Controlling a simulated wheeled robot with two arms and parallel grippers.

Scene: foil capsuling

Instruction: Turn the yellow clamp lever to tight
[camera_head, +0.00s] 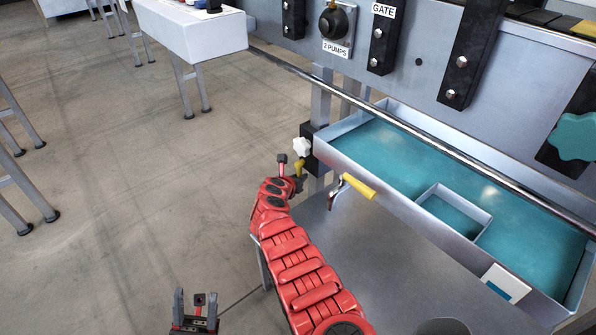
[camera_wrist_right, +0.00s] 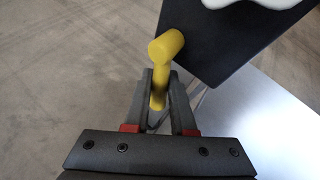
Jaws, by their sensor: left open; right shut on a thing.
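The yellow clamp lever (camera_wrist_right: 165,48) shows in the right wrist view, with a thick rounded head and a thinner stem going down between my fingers. My right gripper (camera_wrist_right: 160,95) is shut on the stem, and the head sticks out past the fingertips. In the head view the lever (camera_head: 299,166) is a small yellow piece beside a black block (camera_head: 311,157), partly hidden by my right gripper (camera_head: 295,180). My left gripper (camera_head: 198,305) is open and empty at the bottom, away from the lever.
A white star knob (camera_head: 302,147) sits on the black block just above the lever. A second yellow handle (camera_head: 358,186) juts out to the right, below a teal-lined tray (camera_head: 400,150). A grey panel rises behind.

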